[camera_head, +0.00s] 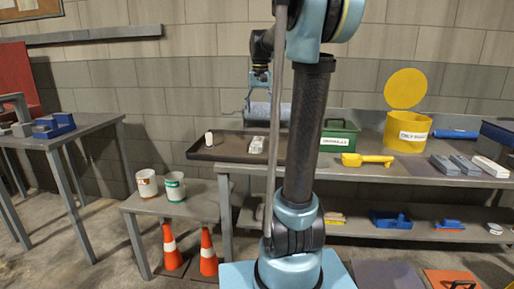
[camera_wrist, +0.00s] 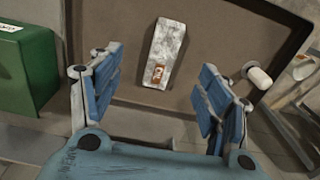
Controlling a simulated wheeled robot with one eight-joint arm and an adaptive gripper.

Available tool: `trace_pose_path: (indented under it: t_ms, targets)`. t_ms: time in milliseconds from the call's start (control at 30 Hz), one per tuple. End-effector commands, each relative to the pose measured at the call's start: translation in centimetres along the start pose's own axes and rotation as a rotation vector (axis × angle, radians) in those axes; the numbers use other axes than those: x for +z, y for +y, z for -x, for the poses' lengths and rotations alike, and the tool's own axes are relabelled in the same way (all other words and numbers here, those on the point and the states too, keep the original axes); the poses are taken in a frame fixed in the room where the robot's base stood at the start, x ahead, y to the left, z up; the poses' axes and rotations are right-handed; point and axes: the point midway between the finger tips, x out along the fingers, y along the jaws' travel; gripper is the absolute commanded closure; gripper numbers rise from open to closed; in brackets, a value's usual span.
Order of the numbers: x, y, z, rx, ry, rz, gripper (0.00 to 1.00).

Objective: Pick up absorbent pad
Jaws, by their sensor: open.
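A pale grey, mottled, narrow slab with an orange-brown label (camera_wrist: 169,42) lies flat in a dark tray. It looks like the absorbent pad, though I cannot be sure. It also shows as a small pale piece in the head view (camera_head: 257,145). My gripper (camera_wrist: 158,75) is open and empty, its blue pads well apart, with the slab showing beyond and between them. In the head view my gripper (camera_head: 260,79) hangs above the bench, higher than the tray and apart from the slab.
The dark tray (camera_head: 228,150) has raised rims and also holds a white cylinder (camera_head: 209,138). A yellow open-lidded bin (camera_head: 407,133) and yellow scoop (camera_head: 366,160) are farther right.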

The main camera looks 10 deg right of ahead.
Motion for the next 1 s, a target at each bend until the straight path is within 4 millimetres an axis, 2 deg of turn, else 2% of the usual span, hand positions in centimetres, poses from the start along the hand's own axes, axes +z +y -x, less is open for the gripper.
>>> trace_pose_path:
  t_ms: [33, 133, 367, 467, 1000]
  targets:
    - [-1.3, -0.3, 0.4, 0.001, -0.006, -0.009, 0.30]
    - [-3.0, -0.7, 0.9, 0.004, -0.015, -0.025, 0.30]
    - [-4.5, -1.1, 0.9, 0.006, -0.023, -0.039, 0.30]
    - [-4.5, -1.1, -0.3, 0.006, -0.023, -0.039, 0.30]
    - [-4.2, -1.1, -9.4, 0.006, -0.022, -0.039, 0.30]
